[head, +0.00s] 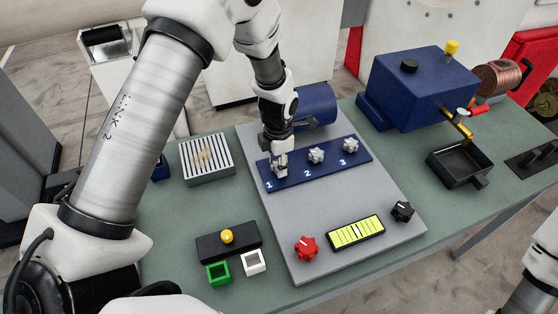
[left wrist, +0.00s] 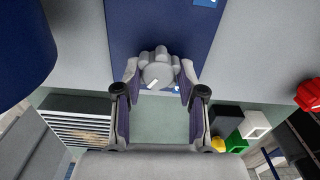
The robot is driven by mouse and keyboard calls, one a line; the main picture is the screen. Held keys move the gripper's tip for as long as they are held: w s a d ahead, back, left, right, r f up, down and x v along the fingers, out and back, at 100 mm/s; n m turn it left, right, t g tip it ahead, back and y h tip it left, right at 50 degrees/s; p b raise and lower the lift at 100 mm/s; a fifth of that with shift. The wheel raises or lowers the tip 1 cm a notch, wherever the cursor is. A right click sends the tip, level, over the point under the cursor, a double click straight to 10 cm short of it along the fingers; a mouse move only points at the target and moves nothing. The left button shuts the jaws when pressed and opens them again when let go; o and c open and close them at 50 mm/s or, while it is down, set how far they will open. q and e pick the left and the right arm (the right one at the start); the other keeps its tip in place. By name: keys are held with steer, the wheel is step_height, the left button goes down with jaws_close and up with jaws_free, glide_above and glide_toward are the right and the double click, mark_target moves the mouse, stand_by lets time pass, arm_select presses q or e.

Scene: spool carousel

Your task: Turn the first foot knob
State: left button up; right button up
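Three grey lobed foot knobs stand on a blue strip (head: 327,165), numbered 1, 2 and 3. The first knob is mostly hidden by my left gripper (head: 279,168) in the head view. In the left wrist view the first knob (left wrist: 158,70) lies between the fingertips of my left gripper (left wrist: 159,78), its white mark slanting. One finger is on each side, close to the lobes; whether they touch is unclear. The second knob (head: 316,155) and third knob (head: 350,145) are free. My right gripper is not in view.
A red knob (head: 306,248), a yellow-green level gauge (head: 356,232) and a black knob (head: 403,211) sit on the plate's near side. A slatted box (head: 207,160) stands left. A blue machine (head: 420,88) and black tray (head: 452,170) stand right. The plate's middle is clear.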

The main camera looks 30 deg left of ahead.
arm_select(q)
steer(key=shift+o, duration=0.8)
steer(key=shift+r, duration=0.1)
steer(key=shift+w+r, duration=0.1)
steer(key=shift+r, duration=0.2)
step_height(320, 180, up, 11)
steer(key=shift+r, duration=0.1)
